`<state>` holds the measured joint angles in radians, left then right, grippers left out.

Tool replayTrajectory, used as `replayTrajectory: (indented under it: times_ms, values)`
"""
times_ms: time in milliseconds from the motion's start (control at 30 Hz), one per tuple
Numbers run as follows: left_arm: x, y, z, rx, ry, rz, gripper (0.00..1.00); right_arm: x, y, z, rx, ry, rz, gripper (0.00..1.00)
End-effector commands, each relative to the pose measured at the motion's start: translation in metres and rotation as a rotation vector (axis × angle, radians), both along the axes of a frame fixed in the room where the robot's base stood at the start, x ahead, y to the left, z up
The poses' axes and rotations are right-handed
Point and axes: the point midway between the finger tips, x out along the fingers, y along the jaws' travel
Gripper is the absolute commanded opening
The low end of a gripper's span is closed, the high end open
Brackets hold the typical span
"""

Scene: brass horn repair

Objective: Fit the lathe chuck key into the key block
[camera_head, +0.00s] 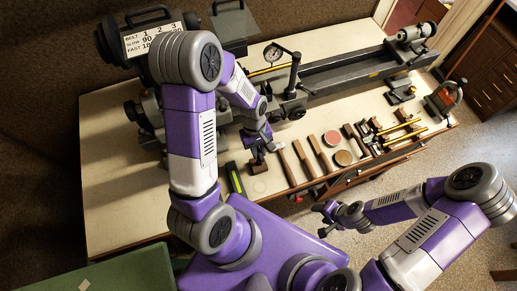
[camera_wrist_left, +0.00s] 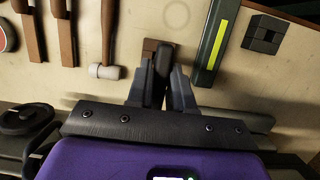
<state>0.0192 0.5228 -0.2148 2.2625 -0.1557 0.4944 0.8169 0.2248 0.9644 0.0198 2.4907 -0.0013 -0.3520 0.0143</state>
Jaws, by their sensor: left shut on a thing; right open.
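My left gripper (camera_head: 262,143) is low over the bench, and its fingers also show in the left wrist view (camera_wrist_left: 162,88). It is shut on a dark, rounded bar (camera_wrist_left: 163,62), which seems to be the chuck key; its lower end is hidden. A small brown block (camera_wrist_left: 149,46), probably the key block, sits right at the fingertips and shows in the head view (camera_head: 257,160). The dark bar overlaps the block in the wrist view; I cannot tell whether it is inside or above it. My right gripper (camera_head: 325,218) is open and empty, off the bench's front edge.
A green-striped level (camera_wrist_left: 213,42) and a dark grooved block (camera_wrist_left: 264,33) lie beside the brown block. A pale-headed mallet (camera_wrist_left: 104,70) and wooden-handled tools (camera_head: 305,158) lie on the other side. The lathe (camera_head: 335,70) fills the bench's back. The bench's front left is bare.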

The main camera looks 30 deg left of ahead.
Motion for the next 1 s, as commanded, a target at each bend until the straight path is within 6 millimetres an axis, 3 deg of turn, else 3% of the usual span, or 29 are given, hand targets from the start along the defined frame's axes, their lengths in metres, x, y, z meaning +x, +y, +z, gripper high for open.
replayTrajectory:
  times_ms: [1000]
  values:
    - [0.0,0.0,-0.032,0.0,-0.001,0.001,0.0,0.0,0.0,-0.027,0.0,0.0,0.0,0.53]
